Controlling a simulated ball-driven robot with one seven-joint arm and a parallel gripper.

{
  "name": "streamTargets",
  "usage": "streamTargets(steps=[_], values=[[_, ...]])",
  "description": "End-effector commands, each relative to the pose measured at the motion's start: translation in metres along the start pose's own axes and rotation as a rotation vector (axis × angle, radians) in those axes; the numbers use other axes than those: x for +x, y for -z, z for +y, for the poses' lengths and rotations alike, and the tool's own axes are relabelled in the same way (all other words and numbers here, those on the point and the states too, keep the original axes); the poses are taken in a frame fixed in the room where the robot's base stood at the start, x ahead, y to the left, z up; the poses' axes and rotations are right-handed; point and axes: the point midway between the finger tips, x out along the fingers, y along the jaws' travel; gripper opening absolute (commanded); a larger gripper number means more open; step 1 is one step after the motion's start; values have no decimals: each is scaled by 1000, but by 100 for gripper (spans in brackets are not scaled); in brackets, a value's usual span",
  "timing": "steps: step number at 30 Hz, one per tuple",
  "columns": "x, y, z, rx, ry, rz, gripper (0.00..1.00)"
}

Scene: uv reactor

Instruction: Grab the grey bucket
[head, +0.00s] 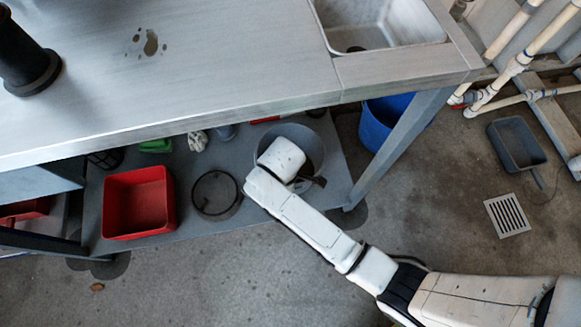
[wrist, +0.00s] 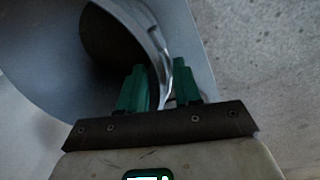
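The grey bucket (head: 314,146) stands on the lower shelf under the metal table in the head view. My white arm reaches over it and hides part of its opening and front side. In the wrist view the bucket (wrist: 50,55) fills the upper left, with its curved rim running down between my green fingertips. My gripper (wrist: 160,85) is open, with one finger on the inner side of the rim and one on the outer side. A gap shows between the fingers and the rim. In the head view the fingers are mostly hidden by my wrist.
A red bin (head: 138,203) and a round dark container (head: 216,194) stand left of the bucket on the shelf (head: 180,228). The table top (head: 230,75) overhangs the shelf. A table leg (head: 395,145) and a blue bin (head: 378,120) stand to the right. The floor in front is mostly clear.

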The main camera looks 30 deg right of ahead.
Motion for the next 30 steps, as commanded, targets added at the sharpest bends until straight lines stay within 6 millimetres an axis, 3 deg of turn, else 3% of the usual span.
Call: streamTargets(steps=[13,22,30], values=[[48,-4,4,1,0,0,33],[50,-4,5,1,0,0,33],[50,-4,5,1,0,0,7]])
